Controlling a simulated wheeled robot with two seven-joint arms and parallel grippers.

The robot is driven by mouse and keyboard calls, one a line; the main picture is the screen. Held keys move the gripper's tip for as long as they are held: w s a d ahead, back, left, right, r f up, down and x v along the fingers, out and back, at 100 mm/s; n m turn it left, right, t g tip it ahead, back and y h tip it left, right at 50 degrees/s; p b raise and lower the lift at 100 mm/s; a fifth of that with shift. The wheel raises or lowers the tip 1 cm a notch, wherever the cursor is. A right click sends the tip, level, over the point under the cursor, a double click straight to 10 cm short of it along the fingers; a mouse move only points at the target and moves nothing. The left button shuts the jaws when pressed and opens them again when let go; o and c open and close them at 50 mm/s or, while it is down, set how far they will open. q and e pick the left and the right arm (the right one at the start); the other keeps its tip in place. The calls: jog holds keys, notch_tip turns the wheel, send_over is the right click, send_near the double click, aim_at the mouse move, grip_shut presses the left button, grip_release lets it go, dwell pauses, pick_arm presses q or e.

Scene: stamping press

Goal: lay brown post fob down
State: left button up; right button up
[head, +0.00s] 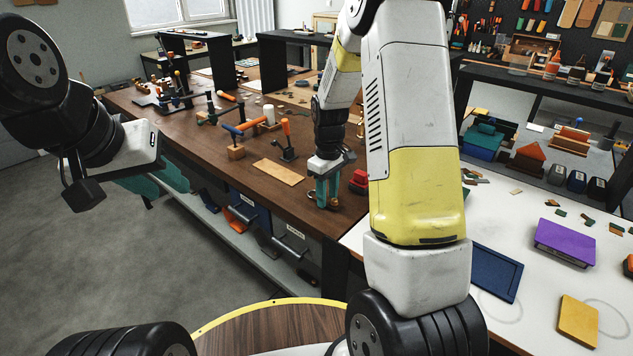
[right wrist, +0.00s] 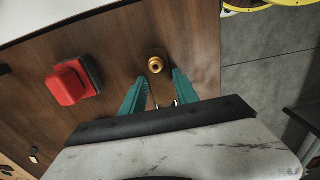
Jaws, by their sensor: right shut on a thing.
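The brown post fob (right wrist: 156,84) is a narrow brown strip with a round brass post on its far end. It shows in the right wrist view between the teal fingers of my right gripper (right wrist: 160,92), which is shut on it. The post end sticks out past the fingertips, and the near end is partly hidden. In the head view my right gripper (head: 326,192) points down at the wooden bench's front edge. I cannot tell whether the fob touches the bench. My left gripper (head: 82,180) hangs over the floor at the left, away from the bench; its jaw opening is unclear.
The brown wooden bench (head: 225,160) holds a red block (right wrist: 70,84) close beside the right gripper, a tan board (head: 278,172) and an orange-handled tool (head: 287,140). A white table with a purple box (head: 565,242) and blue tray (head: 496,272) stands at the right.

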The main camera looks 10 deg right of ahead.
jog(key=shift+f, duration=0.15)
jog(key=o, duration=1.1)
notch_tip(320, 180, up, 12)
jog(key=shift+s+a+r+m+t+y, duration=0.45)
jog(key=shift+s+r+m+t, duration=1.15)
jog(key=shift+s, duration=2.25)
jog(key=shift+s+a+r+m+t+y, duration=0.4)
jog(key=shift+s+a+r+m, duration=0.3)
jog(key=shift+s+r, duration=2.5)
jog(key=shift+s+a+r+m+t+y, duration=0.35)
jog(key=shift+s+r+m+t, duration=0.9)
jog(key=shift+s, duration=3.25)
